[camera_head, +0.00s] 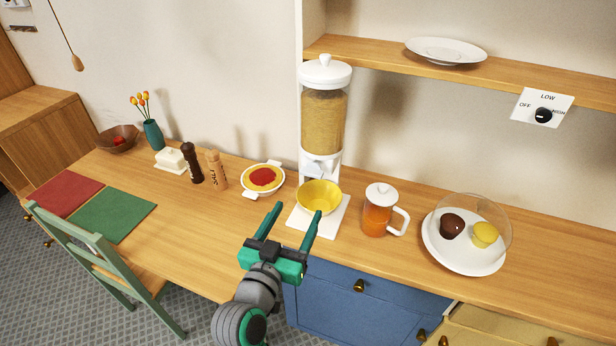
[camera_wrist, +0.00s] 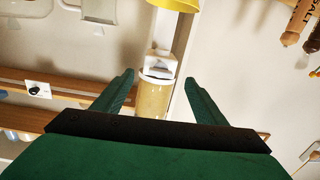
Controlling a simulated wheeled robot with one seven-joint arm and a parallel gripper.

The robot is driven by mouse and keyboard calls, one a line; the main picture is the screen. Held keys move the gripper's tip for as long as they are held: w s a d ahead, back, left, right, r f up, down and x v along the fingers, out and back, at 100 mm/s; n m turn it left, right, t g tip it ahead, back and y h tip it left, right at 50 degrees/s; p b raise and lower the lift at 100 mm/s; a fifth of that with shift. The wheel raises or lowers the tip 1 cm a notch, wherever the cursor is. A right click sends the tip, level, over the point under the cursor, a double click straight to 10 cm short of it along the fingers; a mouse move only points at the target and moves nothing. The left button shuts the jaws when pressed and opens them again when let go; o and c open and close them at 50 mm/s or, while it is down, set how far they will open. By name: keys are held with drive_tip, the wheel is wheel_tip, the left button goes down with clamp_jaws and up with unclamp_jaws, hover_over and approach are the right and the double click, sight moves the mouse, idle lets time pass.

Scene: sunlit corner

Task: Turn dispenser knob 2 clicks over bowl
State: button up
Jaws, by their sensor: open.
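The dispenser (camera_head: 324,110) stands upright on the counter, a clear cylinder of grain-coloured contents with a white lid and white base. A pale knob-like part (camera_head: 316,172) shows at the front of its base, its exact shape too small to tell. The yellow bowl (camera_head: 320,197) sits beneath it on a white base plate (camera_head: 334,222). My gripper (camera_head: 292,220) is open and empty, in front of the bowl and apart from the dispenser. In the wrist view, the picture is upside down; the dispenser (camera_wrist: 153,97) appears between the fingers, with the bowl (camera_wrist: 178,4) at the top edge.
A jug of orange drink (camera_head: 377,214) and a domed cake plate (camera_head: 464,262) stand to the right. A red-filled dish (camera_head: 263,178), a salt mill (camera_head: 216,170) and a dark mill (camera_head: 191,163) stand to the left. A chair (camera_head: 100,262) stands at front left.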

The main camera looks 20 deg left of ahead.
sight(310, 175)
drive_tip(key=shift+m+h, duration=0.3)
drive_tip(key=shift+m, duration=0.2)
drive_tip(key=w+r, duration=0.1)
drive_tip(key=w, duration=0.6)
drive_tip(key=w+r, duration=0.1)
drive_tip(key=w, duration=0.3)
drive_tip(key=shift+w+a+r, duration=0.1)
drive_tip(key=shift+a+r, duration=0.25)
drive_tip(key=c, duration=1.1)
